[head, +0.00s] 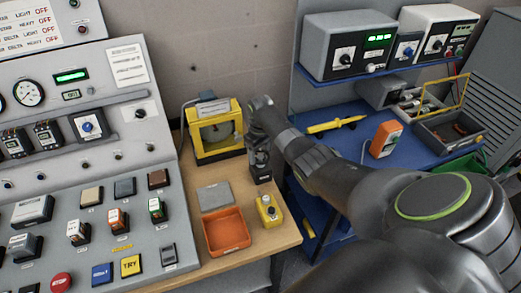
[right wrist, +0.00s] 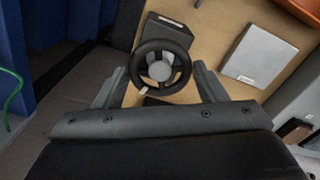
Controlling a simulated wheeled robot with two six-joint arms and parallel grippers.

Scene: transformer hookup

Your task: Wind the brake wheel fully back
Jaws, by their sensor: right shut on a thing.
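The brake wheel (right wrist: 150,48) is a black handwheel with a grey hub, seen from above in the right wrist view. A small white mark (right wrist: 144,91) sits on its rim, at the lower left in that view. The wheel is on a dark unit (right wrist: 180,22) that stands on the wooden bench; this unit also shows in the head view (head: 261,172). My right gripper (right wrist: 160,68) is shut on the wheel, with one finger on each side of the rim. In the head view my right gripper (head: 262,130) is above the unit and mostly hides the wheel. My left gripper is not in view.
On the wooden bench (head: 190,262) are a yellow-framed gauge (head: 215,152), a grey plate (head: 214,197), an orange tray (head: 222,247) and a yellow box with a knob (head: 268,212). The control panel stands left, a blue bench (head: 350,140) right.

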